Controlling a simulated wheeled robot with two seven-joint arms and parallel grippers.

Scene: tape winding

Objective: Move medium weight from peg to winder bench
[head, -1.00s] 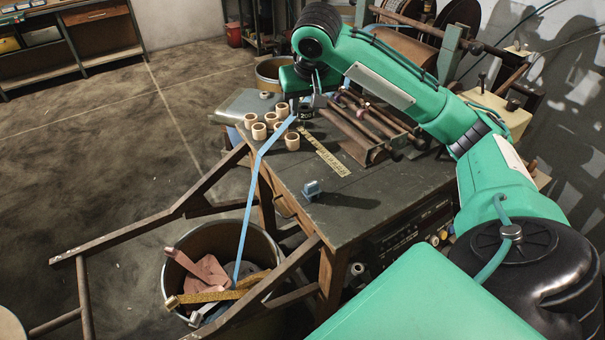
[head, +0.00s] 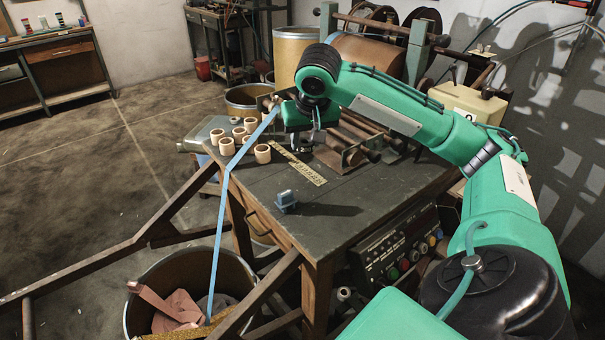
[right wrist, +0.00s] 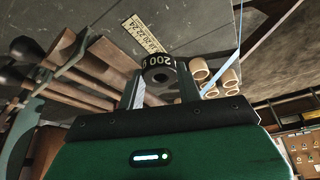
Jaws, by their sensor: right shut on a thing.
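In the head view my right gripper (head: 303,142) is at the back of the winder bench (head: 345,205), between the wooden rings and the rollers; the weight is hard to make out there. I cannot tell whether the weight touches the bench top. The peg cannot be identified. My left gripper is not in view.
Several pale wooden rings (head: 262,153) stand at the bench's back left. A yellow ruler strip (head: 300,166) lies on top, with a small blue block (head: 286,201) nearer. Rollers (head: 350,145) are right of the gripper. A blue strap (head: 222,215) hangs into a bin (head: 135,310).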

